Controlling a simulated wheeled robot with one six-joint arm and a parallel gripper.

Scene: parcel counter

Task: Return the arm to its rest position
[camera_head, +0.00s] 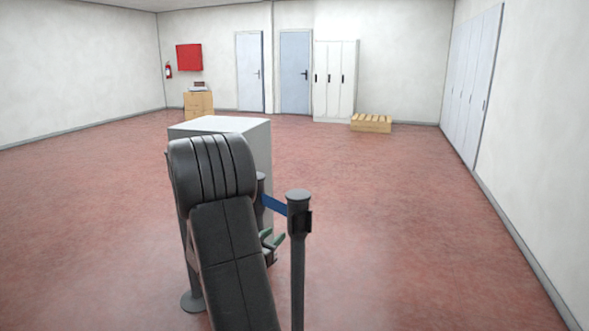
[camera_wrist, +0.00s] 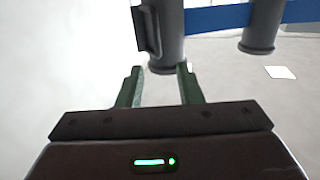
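My arm stretches forward in the head view, its dark links covering the lower middle. My gripper (camera_head: 272,240) shows small behind the near barrier post, partly hidden by the arm and the post. In the wrist view my gripper (camera_wrist: 161,88) has its two green fingers apart, with nothing held between them. The end of a grey barrier post (camera_wrist: 167,45) appears just beyond the fingertips; I cannot tell whether they touch it.
A near barrier post (camera_head: 298,255) stands right of my arm, with a blue belt (camera_head: 275,205) running from it. A grey block-shaped counter (camera_head: 262,150) stands behind the arm. The red floor at right is clear.

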